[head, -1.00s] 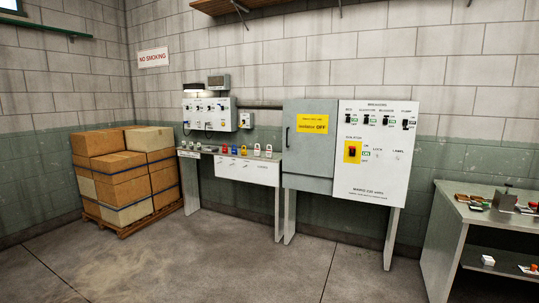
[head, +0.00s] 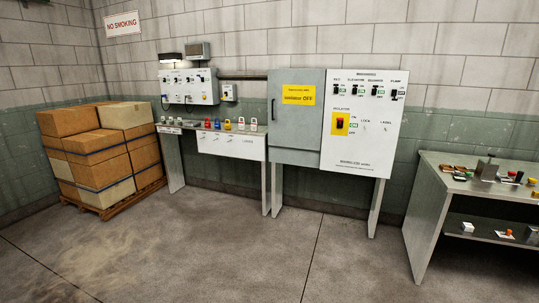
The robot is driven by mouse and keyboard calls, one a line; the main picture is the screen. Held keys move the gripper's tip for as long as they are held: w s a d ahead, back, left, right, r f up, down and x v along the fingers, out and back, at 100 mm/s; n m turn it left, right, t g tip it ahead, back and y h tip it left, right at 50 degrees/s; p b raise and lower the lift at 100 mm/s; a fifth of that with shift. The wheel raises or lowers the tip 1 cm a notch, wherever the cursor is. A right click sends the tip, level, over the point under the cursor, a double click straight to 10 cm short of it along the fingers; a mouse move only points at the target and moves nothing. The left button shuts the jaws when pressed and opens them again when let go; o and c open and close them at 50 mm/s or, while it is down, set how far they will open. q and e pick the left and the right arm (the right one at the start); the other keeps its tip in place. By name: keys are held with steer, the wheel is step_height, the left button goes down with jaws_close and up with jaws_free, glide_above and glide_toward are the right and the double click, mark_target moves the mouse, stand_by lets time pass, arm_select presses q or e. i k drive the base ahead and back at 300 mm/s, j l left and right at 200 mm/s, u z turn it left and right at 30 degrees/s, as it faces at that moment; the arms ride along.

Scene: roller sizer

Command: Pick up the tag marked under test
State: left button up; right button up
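No tag that I can read as "under test" shows in the head view. Small objects lie on the grey workbench (head: 437,178) at the right, too small to identify. A narrow bench (head: 200,131) at the left of the cabinet carries several coloured padlocks (head: 227,125) and has a white front panel with small unreadable labels. Neither of my grippers is in view.
A grey cabinet (head: 296,125) with a yellow sign stands beside a white breaker panel (head: 357,143) on legs. Boxes (head: 97,150) sit on a wooden pallet (head: 120,205) at the left. The concrete floor (head: 220,250) in front is clear.

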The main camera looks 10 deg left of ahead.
mark_target(254, 126)
steer(key=i+j+u, duration=0.35)
steer(key=i, duration=0.65)
steer(key=i+j+u, duration=0.15)
steer(key=i+u, duration=0.25)
steer(key=i, duration=0.65)
